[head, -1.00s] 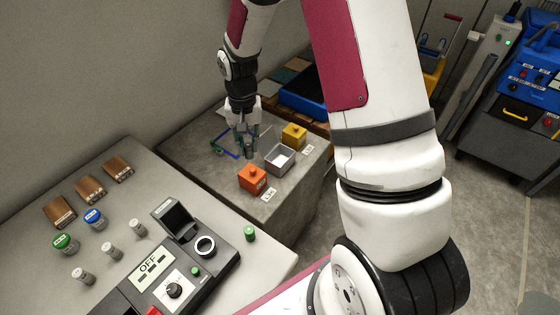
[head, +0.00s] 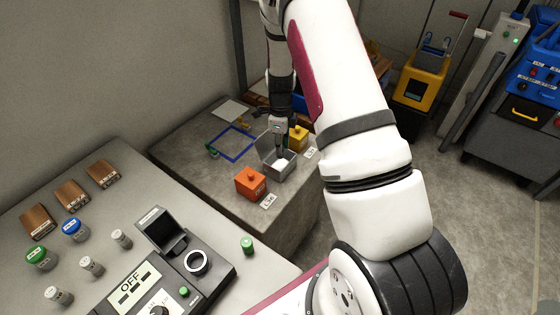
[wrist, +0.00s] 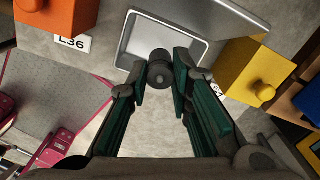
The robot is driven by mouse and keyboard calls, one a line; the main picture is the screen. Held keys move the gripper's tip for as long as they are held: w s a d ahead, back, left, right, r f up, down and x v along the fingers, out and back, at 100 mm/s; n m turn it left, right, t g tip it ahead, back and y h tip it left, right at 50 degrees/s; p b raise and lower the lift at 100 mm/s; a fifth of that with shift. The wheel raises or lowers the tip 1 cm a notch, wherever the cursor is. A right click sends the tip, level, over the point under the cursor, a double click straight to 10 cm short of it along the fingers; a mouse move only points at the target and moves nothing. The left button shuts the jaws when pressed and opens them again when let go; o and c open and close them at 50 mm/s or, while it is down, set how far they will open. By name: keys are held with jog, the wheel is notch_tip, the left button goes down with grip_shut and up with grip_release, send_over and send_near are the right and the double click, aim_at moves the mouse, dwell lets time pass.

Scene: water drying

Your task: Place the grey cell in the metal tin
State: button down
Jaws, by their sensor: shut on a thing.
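The grey cell (wrist: 161,72) is a small dark grey cylinder held between my gripper's green fingers (wrist: 161,82) in the wrist view. The metal tin (wrist: 124,60) is an open square box with a pale bottom, just beyond the cell in that view. In the head view the tin (head: 283,176) stands on the lower grey block. My gripper (head: 281,151) is over the tin's back part there, shut on the cell. The cell itself is hard to make out in the head view, and its exact height over the tin cannot be told.
An orange box (head: 250,183) stands left of the tin and a yellow box (head: 298,138) stands right behind it. A blue square outline (head: 233,144) marks bare block top at left. A control panel (head: 165,275) and several small cylinders are on the nearer table.

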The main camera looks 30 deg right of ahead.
aim_at(280, 157)
jog(key=shift+f, duration=3)
jog(key=shift+f, duration=0.2)
jog(key=c, duration=1.7)
grip_release()
jog(key=shift+r, duration=0.2)
